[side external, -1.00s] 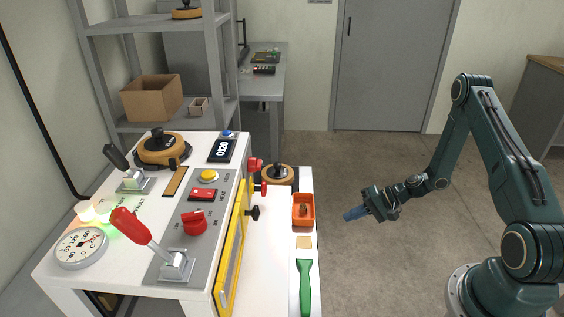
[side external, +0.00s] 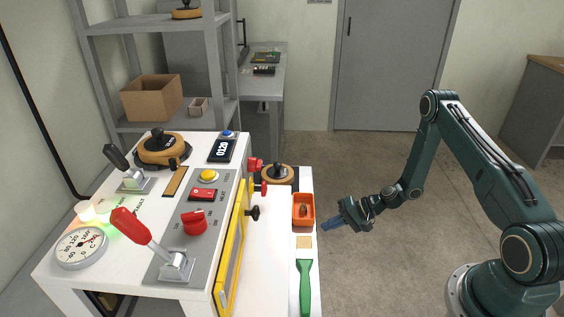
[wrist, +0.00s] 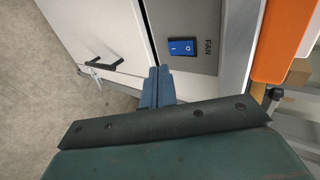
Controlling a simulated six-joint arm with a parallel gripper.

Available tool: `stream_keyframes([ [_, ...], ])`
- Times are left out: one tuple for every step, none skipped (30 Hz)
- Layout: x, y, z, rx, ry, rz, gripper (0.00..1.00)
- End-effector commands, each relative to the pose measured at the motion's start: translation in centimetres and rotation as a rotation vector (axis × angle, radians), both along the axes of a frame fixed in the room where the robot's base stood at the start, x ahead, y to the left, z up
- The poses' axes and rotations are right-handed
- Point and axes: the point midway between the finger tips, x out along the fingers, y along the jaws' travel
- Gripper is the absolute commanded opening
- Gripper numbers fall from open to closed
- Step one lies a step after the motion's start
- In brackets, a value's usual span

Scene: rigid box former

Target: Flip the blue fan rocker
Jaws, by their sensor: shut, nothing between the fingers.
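The blue fan rocker (wrist: 182,47) shows in the wrist view, set in a grey panel beside the printed word FAN. It carries white 1 and 0 marks. My gripper (wrist: 158,70) has its blue fingers together and empty; in that view the tips are just below and left of the rocker, apart from it as far as I can tell. In the side external view my gripper (side external: 326,226) is in the air to the right of the machine's front shelf, pointing left. The rocker is not visible in the side external view.
The white machine holds a red-handled lever (side external: 130,226), a red rocker (side external: 203,195) and a red knob (side external: 193,222) on top. An orange bin (side external: 303,222) and a green-handled tool (side external: 305,288) lie on the front shelf. A cabinet handle (wrist: 103,63) is left of my fingers.

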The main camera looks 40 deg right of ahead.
Motion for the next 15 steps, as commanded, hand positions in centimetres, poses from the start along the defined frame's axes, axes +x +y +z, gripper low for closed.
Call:
stream_keyframes([
  [0.4, 0.6, -0.6, 0.001, 0.001, 0.004, 0.00],
  [0.7, 0.9, -0.8, 0.000, 0.000, 0.004, 0.00],
  [1.1, 1.2, -1.2, 0.000, 0.000, 0.004, 0.00],
  [1.3, 1.5, -1.4, 0.001, 0.001, 0.003, 0.00],
  [1.6, 1.8, -1.6, 0.000, 0.000, 0.004, 0.00],
  [2.0, 2.1, -1.5, -0.001, -0.001, 0.004, 0.00],
  [2.3, 2.3, -1.5, -0.001, -0.001, 0.004, 0.00],
  [2.5, 2.6, -1.6, -0.001, -0.001, 0.003, 0.00],
  [2.8, 2.9, -1.6, -0.001, -0.001, 0.003, 0.00],
  [3.0, 3.1, -1.7, 0.000, 0.000, 0.004, 0.00],
  [3.2, 3.3, -1.7, 0.000, 0.000, 0.004, 0.00],
  [3.4, 3.5, -1.7, 0.000, 0.000, 0.003, 0.00],
  [3.6, 3.6, -1.7, -0.001, -0.001, 0.002, 0.00],
  [3.7, 3.7, -1.8, -0.001, -0.001, 0.002, 0.00],
  [3.9, 3.9, -1.8, -0.001, -0.001, 0.002, 0.00],
])
